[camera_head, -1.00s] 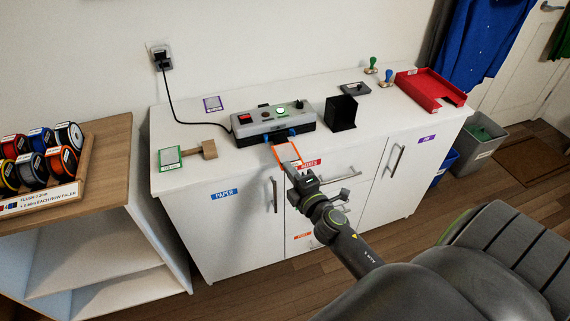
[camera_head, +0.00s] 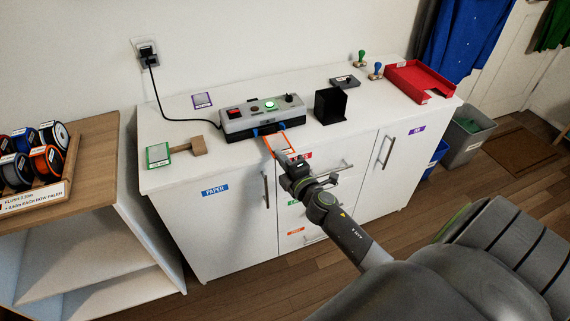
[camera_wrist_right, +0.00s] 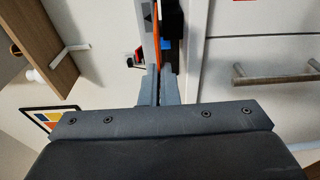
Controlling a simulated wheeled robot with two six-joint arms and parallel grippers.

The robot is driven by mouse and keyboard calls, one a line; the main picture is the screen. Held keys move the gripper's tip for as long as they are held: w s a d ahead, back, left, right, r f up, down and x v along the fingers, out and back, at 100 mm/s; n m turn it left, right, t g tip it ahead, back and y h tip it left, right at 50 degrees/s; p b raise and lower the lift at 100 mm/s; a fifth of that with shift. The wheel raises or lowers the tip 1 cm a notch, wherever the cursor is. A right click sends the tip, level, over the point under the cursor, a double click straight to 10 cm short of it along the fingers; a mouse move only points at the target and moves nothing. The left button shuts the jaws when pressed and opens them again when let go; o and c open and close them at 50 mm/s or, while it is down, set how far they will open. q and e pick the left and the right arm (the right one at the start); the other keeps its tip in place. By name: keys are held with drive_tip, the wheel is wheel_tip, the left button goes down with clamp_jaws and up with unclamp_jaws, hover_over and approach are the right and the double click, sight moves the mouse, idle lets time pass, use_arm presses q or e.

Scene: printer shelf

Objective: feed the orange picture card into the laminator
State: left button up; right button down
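The orange-edged picture card (camera_head: 279,142) has a pale middle and extends from my right gripper to the front of the laminator. My right gripper (camera_head: 293,160) is shut on its near end. In the right wrist view the card (camera_wrist_right: 157,48) shows edge-on as a thin orange strip between the fingers (camera_wrist_right: 158,88). The grey laminator (camera_head: 263,116) stands on the white cabinet, with a lit green button and blue guides at its front. The card's far end is at or between these guides; I cannot tell how far it is inside. My left gripper is not in view.
A green-edged card (camera_head: 158,155) by a wooden block (camera_head: 198,146) and a purple-edged card (camera_head: 202,100) lie left of the laminator. A black holder (camera_head: 330,106), stamps and a red tray (camera_head: 420,82) are right. A black cord (camera_head: 160,104) runs to the wall socket. Cabinet handles protrude below.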

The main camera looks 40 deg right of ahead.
sight(275, 146)
drive_tip(key=shift+w+d+f+b, duration=0.1)
drive_tip(key=shift+w+d+b, duration=0.1)
drive_tip(key=shift+w, duration=0.65)
drive_tip(key=shift+w+d+b, duration=0.1)
drive_tip(key=shift+w+d, duration=0.1)
drive_tip(key=shift+w, duration=0.65)
drive_tip(key=shift+w+d, duration=0.25)
drive_tip(key=shift+w, duration=0.85)
drive_tip(key=c, duration=2.1)
unclamp_jaws()
drive_tip(key=shift+c, duration=0.2)
drive_tip(key=o, duration=0.5)
drive_tip(key=shift+o, duration=0.2)
drive_tip(key=shift+s, duration=0.1)
drive_tip(key=s+a, duration=0.1)
drive_tip(key=s, duration=0.6)
drive_tip(key=shift+s+a, duration=0.3)
drive_tip(key=shift+a, duration=0.1)
